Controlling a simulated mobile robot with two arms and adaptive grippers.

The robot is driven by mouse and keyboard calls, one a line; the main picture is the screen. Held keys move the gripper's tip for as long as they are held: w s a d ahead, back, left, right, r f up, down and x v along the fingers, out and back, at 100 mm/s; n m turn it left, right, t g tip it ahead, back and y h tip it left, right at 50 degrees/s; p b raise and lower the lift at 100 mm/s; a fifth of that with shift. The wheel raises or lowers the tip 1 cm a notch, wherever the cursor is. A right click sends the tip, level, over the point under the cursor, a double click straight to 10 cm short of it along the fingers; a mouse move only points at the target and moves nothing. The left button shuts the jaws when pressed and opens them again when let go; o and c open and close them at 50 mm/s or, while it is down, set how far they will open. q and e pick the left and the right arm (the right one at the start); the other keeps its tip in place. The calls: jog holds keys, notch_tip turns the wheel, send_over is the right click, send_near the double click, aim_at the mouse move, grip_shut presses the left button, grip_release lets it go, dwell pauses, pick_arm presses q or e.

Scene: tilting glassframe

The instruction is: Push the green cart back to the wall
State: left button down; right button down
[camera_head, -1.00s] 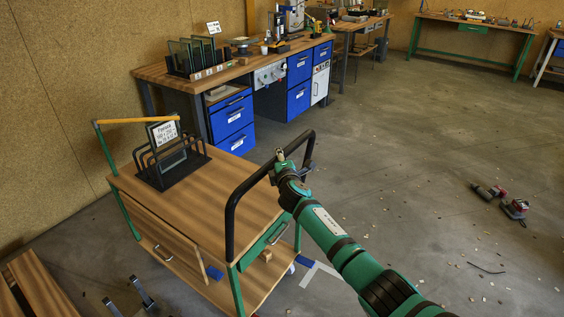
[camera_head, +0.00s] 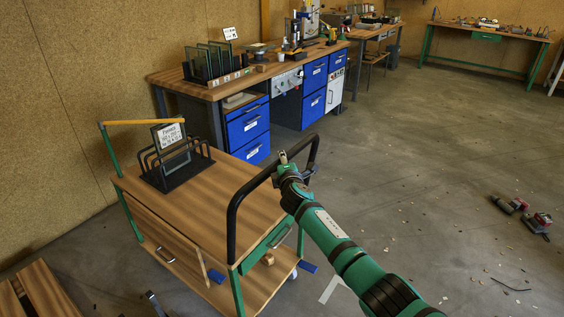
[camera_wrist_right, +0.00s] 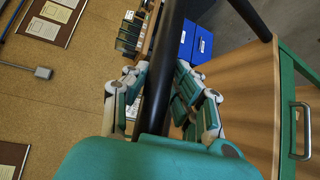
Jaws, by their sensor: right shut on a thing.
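The green cart (camera_head: 225,205) has a wooden top, green legs, a lower shelf and a black tubular handle (camera_head: 233,215). It stands at the left of the head view, with its far end toward the tan wall (camera_head: 60,120); the exact gap to the wall cannot be told. A black rack (camera_head: 185,178) with a glass pane and a label sits on its top. My right gripper (camera_head: 285,160) is shut on the handle. In the right wrist view its fingers (camera_wrist_right: 157,90) lie on both sides of the black bar. My left gripper is not in view.
A workbench (camera_head: 235,88) with blue drawers and a glass rack stands just beyond the cart. Blue and white floor marks (camera_head: 329,289) lie beside the cart's right side. Wooden planks (camera_head: 45,288) are at lower left. Tools (camera_head: 525,213) lie on the otherwise open floor at right.

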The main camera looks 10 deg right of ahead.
jog(key=shift+d+r, duration=0.1)
jog(key=shift+r, duration=0.15)
jog(key=c, duration=1.2)
grip_release()
jog(key=shift+o, duration=0.7)
jog(key=shift+f, duration=0.15)
jog(key=s+a+r, duration=0.1)
jog(key=s, duration=1.1)
jog(key=shift+r, duration=0.35)
